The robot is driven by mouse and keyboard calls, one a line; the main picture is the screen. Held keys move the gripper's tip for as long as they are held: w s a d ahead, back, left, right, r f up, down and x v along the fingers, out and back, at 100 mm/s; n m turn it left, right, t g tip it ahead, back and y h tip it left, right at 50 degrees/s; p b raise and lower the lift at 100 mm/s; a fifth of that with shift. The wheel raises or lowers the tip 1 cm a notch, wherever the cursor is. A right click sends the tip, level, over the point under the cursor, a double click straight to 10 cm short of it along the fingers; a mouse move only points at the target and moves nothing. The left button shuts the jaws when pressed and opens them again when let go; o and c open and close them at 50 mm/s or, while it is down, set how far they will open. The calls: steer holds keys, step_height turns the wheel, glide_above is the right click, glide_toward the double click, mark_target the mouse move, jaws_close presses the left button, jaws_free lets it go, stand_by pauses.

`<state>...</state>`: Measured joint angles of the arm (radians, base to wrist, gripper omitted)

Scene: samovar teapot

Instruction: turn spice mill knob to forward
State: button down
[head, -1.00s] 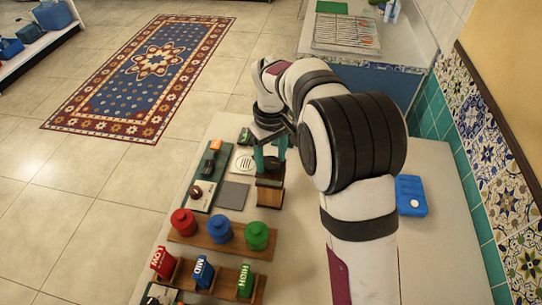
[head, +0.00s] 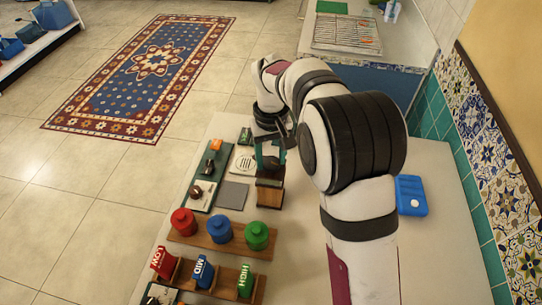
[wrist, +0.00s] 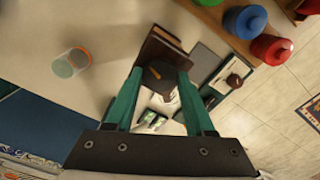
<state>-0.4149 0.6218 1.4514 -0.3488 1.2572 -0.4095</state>
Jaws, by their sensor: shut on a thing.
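The spice mill is a dark wooden box (head: 270,192) on the table, just left of my arm. In the wrist view its wooden body (wrist: 165,42) shows with a dark round knob (wrist: 163,77) bearing a small orange mark. My gripper (head: 270,160) is at the top of the mill, its teal fingers pointing down. In the wrist view the gripper (wrist: 160,85) has one finger on each side of the knob and is shut on it. The fingers hide the knob in the head view.
In front stand red (head: 184,221), blue (head: 219,229) and green (head: 257,236) jars on a wooden rack. A blue box (head: 411,196) lies right of my arm. A clear cup (wrist: 72,62) stands apart.

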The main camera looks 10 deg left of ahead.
mark_target(271, 162)
steer(key=m, duration=1)
steer(key=shift+m, duration=2.3)
steer(key=shift+c, duration=1.3)
jaws_free()
step_height(271, 162, up, 16)
